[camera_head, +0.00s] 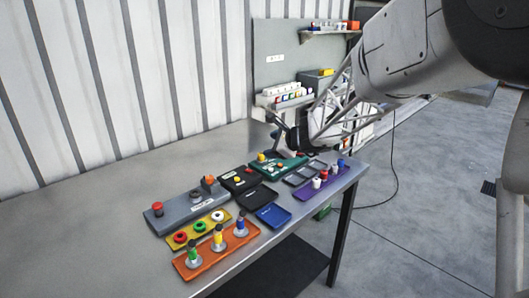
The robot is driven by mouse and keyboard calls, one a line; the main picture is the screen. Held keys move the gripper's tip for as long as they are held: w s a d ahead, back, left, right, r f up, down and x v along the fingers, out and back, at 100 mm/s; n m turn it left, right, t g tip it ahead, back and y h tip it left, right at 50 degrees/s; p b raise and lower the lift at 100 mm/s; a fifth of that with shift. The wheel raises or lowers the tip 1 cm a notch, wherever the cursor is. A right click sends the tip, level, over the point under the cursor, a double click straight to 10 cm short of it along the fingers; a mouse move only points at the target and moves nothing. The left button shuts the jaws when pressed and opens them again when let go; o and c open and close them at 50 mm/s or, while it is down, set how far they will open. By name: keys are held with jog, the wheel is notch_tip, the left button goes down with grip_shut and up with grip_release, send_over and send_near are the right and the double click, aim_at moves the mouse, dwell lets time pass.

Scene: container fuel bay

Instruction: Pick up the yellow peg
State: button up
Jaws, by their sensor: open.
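A yellow peg (218,238) stands upright on a round silver base in the middle of the orange tray (240,246), near the front of the table. A green peg (192,252) stands to its left and a blue peg (241,224) to its right. My gripper (274,136) is open and appears empty. It is farther back, over or near the green board (290,166), well apart from the yellow peg. Its exact height and fingertips are hard to make out. A small yellow piece (261,157) also shows on the green board.
A grey box (172,215) with a red button and a yellow plate (184,245) with rings lie behind the orange tray. Black boxes, a blue tray (273,216) and a purple tray (318,196) with pegs lie to the right. The table's left side is clear.

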jog(key=w+a+f+m+t, duration=0.1)
jog(key=w+f+m, duration=0.2)
jog(key=w, duration=0.3)
jog(key=w+f+m+t, duration=0.1)
jog(key=w+f+m, duration=0.2)
jog(key=w+f, duration=0.15)
jog(key=m+t+h, duration=0.1)
jog(key=m+h, duration=0.1)
jog(key=m, duration=0.3)
send_near(261, 157)
jog(key=w, duration=0.1)
jog(key=w+a, duration=0.1)
jog(key=w, duration=0.1)
jog(key=shift+w+a, duration=0.15)
jog(key=shift+a, duration=0.1)
jog(key=shift+w, duration=0.1)
jog(key=shift+x, duration=1.2)
jog(key=shift+w+a, duration=0.1)
jog(key=shift+w, duration=0.05)
jog(key=shift+x, duration=2.45)
jog(key=shift+c, duration=0.4)
jog(key=c, duration=1)
